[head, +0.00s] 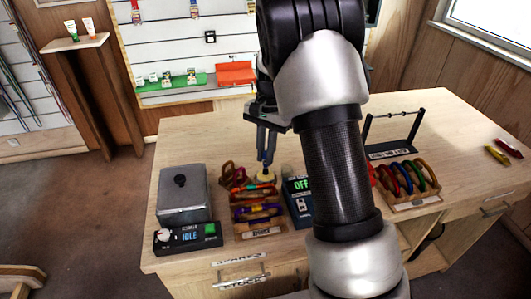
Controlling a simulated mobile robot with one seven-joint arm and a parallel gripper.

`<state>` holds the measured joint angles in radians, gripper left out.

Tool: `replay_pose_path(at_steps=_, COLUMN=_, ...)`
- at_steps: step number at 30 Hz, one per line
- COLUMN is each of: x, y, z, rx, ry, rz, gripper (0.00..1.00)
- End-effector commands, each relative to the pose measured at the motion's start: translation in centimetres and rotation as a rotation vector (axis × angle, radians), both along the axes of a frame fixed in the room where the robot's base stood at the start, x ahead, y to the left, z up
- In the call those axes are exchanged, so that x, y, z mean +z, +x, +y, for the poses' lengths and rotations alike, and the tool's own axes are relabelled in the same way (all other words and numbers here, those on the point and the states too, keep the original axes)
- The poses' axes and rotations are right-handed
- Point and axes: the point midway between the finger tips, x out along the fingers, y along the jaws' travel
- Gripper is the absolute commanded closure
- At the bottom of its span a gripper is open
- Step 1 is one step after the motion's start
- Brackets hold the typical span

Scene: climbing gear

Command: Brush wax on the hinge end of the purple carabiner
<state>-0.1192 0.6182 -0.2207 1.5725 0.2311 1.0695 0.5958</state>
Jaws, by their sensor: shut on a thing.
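My gripper (267,152) points down over the workbench and is shut on a slim blue item, probably the wax brush; little of it shows. Its lower end is at a small yellowish pot (264,175), likely the wax; I cannot tell whether the tip is in it. The purple carabiner (258,216) lies in a wooden tray (262,233) nearer me, below the pot in the picture, with other coloured carabiners. The gripper is behind and above this tray, apart from the purple carabiner. Which end is the hinge end is too small to tell.
A grey lidded box (183,192) and a device reading IDLE (187,237) stand left of the tray. A device reading OFF (298,200) stands right of it. A rack of coloured carabiners (415,199) and a black stand (391,150) are farther right. My arm hides the bench's middle.

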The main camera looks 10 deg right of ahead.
Motion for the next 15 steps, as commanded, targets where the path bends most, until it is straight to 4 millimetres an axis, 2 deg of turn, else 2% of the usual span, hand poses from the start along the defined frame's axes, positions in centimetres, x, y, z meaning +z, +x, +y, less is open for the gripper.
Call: replay_pose_path(at_steps=15, x=-0.45, y=0.00, z=-0.01, rx=0.000, ry=0.000, rz=0.000, gripper=1.00)
